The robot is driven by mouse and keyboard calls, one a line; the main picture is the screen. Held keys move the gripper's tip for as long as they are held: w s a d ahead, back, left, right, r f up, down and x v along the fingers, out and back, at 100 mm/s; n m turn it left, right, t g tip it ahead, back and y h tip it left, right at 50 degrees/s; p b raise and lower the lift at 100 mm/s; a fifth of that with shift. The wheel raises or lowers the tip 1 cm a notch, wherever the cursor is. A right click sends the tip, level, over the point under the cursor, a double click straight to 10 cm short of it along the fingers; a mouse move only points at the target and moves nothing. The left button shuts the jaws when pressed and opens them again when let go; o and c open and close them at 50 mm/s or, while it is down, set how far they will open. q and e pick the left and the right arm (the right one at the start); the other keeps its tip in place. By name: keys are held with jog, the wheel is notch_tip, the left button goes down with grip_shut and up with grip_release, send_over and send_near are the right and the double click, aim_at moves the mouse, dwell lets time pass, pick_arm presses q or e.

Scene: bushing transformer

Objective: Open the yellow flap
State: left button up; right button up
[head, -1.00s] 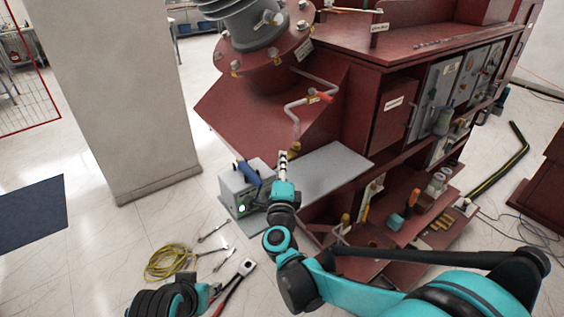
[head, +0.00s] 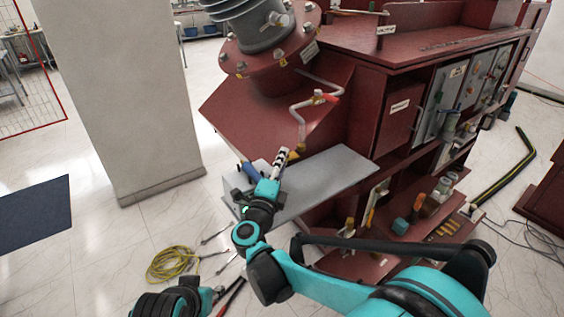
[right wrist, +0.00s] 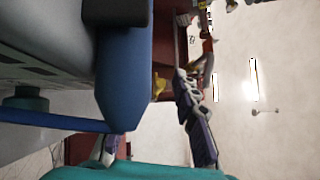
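A small yellow piece, which looks like the yellow flap (head: 295,152), sits at the lower end of the bent pipe on the red transformer. It also shows in the right wrist view (right wrist: 158,86), partly hidden behind a blue part. My right gripper (head: 281,154) is just left of it in the head view. In the right wrist view its two fingers stand apart with nothing visible held between them. I cannot tell whether a finger touches the flap. My left gripper (head: 217,293) is low at the front, away from the flap; its fingers are too small to judge.
A grey shelf (head: 335,174) juts out below the flap. A grey box with a blue tool (head: 250,172) stands on its left end, close to my right gripper. The bent pipe with a red-tipped handle (head: 318,98) hangs above. A yellow cable coil (head: 172,264) lies on the floor.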

jog(key=shift+s, duration=0.1)
jog(key=v, duration=0.7)
jog(key=shift+s, duration=0.15)
dwell(0.3)
